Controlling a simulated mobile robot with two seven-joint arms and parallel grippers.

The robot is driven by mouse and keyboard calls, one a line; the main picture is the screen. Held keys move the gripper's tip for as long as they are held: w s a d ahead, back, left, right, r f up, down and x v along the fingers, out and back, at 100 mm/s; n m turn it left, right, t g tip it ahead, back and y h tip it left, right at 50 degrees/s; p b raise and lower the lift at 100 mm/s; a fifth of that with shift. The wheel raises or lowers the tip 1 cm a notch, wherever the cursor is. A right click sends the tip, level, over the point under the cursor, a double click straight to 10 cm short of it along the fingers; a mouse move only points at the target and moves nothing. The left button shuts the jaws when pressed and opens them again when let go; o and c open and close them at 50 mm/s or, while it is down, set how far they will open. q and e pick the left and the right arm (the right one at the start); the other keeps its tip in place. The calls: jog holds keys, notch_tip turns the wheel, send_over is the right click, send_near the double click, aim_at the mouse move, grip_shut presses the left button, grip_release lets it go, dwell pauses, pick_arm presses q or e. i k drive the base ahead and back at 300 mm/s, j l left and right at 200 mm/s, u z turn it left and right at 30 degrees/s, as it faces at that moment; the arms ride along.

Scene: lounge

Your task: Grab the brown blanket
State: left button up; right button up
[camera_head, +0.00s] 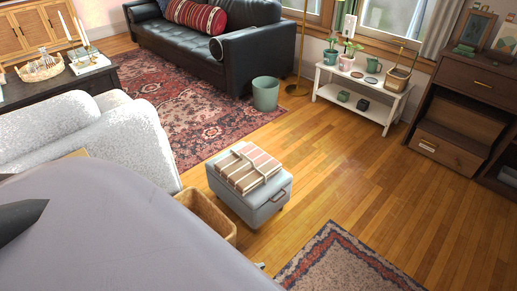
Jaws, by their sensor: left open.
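The only blanket I see is a folded striped one (247,168) in brown, tan, pinkish and cream. It lies flat on top of a light grey storage ottoman (262,206) in the middle of the view. Its top is uncovered and nothing touches it. A large smooth grey part of my own arm fills the lower left. A small dark tip past its edge, at the bottom centre, appears to be my left gripper (260,266), open, nearer to me than the ottoman and apart from the blanket; most of it is hidden.
A wicker basket (207,214) stands against the ottoman's left side, partly hidden by my arm. A white fluffy armchair (110,135) is at left. A green bin (265,94) stands near the black sofa (222,50). Wood floor right of the ottoman is clear; a patterned rug (345,265) lies in front.

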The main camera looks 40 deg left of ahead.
aim_at(247, 167)
jog(key=i+z, duration=0.1)
jog(key=i, duration=1.1)
jog(key=i+u, duration=0.3)
jog(key=i, duration=0.2)
jog(key=i+l+u, duration=0.25)
jog(key=i, duration=0.3)
jog(key=i+u, duration=0.2)
jog(key=u, duration=0.25)
jog(key=i+u, duration=0.25)
jog(key=u, duration=0.15)
jog(key=i+l+u, duration=0.1)
jog(key=u, duration=0.35)
jog(key=i+l+u, duration=0.2)
jog(key=u, duration=0.2)
jog(key=i+l+u, duration=0.2)
jog(key=u, duration=0.25)
jog(key=i+l+u, duration=0.5)
jog(key=k+l, duration=0.05)
jog(key=k, duration=0.05)
